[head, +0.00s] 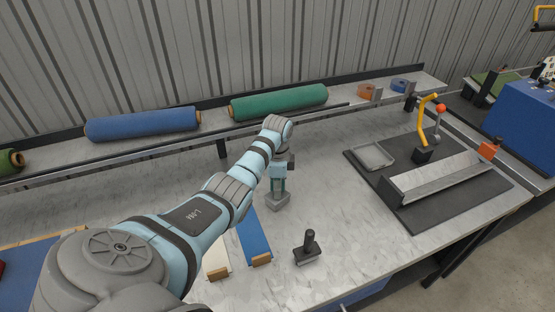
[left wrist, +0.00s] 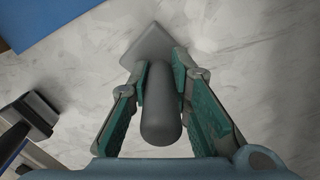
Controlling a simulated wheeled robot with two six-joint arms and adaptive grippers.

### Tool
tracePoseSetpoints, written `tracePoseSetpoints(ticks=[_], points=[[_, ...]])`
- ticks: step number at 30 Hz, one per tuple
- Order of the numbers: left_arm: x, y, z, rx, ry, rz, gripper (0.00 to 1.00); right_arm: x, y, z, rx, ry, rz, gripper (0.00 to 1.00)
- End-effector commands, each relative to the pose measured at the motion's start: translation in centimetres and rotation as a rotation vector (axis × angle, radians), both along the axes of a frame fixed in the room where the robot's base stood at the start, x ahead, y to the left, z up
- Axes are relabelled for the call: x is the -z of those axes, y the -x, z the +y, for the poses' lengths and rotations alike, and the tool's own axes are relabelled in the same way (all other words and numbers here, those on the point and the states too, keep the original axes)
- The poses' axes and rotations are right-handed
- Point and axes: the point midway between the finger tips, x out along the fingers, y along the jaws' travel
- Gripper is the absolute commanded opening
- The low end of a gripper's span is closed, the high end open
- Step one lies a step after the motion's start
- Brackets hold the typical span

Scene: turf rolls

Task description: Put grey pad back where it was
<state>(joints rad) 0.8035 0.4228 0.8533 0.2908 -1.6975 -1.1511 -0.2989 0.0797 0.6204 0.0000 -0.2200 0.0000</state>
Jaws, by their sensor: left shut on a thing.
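The grey pad (head: 280,203) is a flat block with an upright grey handle. My left gripper (head: 279,178) is above it in the head view, pointing down. In the left wrist view the two green-lined fingers of this gripper (left wrist: 166,88) are shut on the handle, one on each side, and the pad's flat base (left wrist: 148,48) shows beyond them. I cannot tell whether the base touches the table. A grey shallow tray (head: 374,157) lies on the dark mat at the right. My right gripper is not in view.
A black hand tool (head: 307,248) stands near the front; a blue strip (head: 254,238) lies left of it. Blue (head: 142,124) and green (head: 278,102) rolls lie along the back. A yellow lever (head: 423,120) and metal trough (head: 440,178) stand on the dark mat (head: 408,214).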

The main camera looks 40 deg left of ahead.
Motion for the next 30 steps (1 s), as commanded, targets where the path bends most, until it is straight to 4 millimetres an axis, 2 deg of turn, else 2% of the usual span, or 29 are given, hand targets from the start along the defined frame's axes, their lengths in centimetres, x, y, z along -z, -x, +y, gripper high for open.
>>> tracePoseSetpoints(ticks=[4, 5, 8, 9, 19, 23, 30], points=[[0.0, 0.0, 0.0, 0.000, 0.000, -0.001, 0.00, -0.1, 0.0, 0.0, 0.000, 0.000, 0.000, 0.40], [0.0, 0.0, 0.0, 0.000, -0.001, -0.002, 0.20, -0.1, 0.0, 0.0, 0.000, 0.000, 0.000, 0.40], [0.0, -0.1, 0.0, 0.000, -0.001, -0.002, 0.36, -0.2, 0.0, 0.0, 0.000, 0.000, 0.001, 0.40], [0.0, -0.1, 0.0, 0.000, -0.001, -0.002, 0.38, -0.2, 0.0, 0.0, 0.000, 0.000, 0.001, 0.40], [-0.6, -0.1, 0.0, 0.000, -0.001, -0.002, 0.38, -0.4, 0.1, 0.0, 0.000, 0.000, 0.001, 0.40], [-3.1, -0.1, 0.1, 0.001, -0.002, -0.005, 0.38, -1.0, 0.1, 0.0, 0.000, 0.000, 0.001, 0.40], [-9.7, -0.1, 0.0, 0.000, -0.001, -0.006, 0.38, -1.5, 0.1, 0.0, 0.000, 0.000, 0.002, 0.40]])
